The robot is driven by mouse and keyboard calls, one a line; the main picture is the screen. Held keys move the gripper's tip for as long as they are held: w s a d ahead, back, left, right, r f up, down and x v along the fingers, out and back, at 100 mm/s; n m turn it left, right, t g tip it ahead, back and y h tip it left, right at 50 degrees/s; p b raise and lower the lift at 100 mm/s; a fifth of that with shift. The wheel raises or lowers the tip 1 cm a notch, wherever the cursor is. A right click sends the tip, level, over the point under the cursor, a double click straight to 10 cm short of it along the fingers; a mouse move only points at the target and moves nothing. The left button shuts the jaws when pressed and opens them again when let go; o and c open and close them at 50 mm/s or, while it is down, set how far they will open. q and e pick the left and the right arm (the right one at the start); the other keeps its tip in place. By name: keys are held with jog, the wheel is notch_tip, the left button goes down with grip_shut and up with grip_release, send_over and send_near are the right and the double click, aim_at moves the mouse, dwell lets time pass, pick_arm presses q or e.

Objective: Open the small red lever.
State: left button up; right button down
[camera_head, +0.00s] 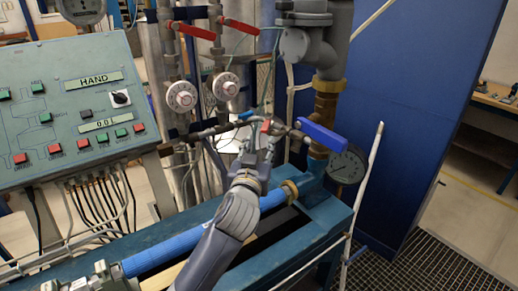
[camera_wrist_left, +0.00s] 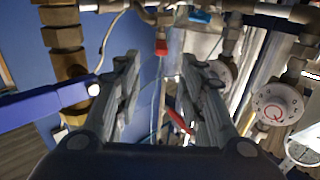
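The small red lever (camera_head: 266,126) sits on the thin horizontal pipe, left of the large blue lever (camera_head: 322,137). My left gripper (camera_head: 259,146) is just below the small red lever in the head view, its fingers pointing up at it. In the left wrist view the small red lever (camera_wrist_left: 161,47) appears just beyond the gap between the open fingers of the left gripper (camera_wrist_left: 160,66). Nothing is held, and the lever looks apart from both fingers. My right gripper is not in view.
Two red-handled valves (camera_head: 240,26) (camera_head: 192,30) stand above two round white dials (camera_head: 225,86) (camera_head: 181,96). A pressure gauge (camera_head: 346,166) hangs below the blue lever. A control panel (camera_head: 70,105) is at left. The blue bench frame (camera_head: 318,232) runs below.

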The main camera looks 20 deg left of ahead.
aim_at(266, 125)
pick_arm(q)
jog(key=shift+a, duration=0.15)
jog(key=c, duration=0.6)
jog(key=shift+w+a+f+n, duration=0.1)
jog(key=shift+a+f+n, duration=0.1)
jog(key=shift+a+n, duration=0.25)
grip_shut()
jog(key=s+a+n+h, duration=0.3)
jog(key=a+n+h, duration=0.2)
jog(key=a+n, duration=0.7)
jog(key=w+d+n+p, duration=0.2)
jog(key=w+d, duration=0.4)
jog(key=w, duration=0.4)
jog(key=shift+w+d+t+p, duration=0.15)
jog(key=shift+w+t+p, duration=0.2)
jog(key=shift+p, duration=0.3)
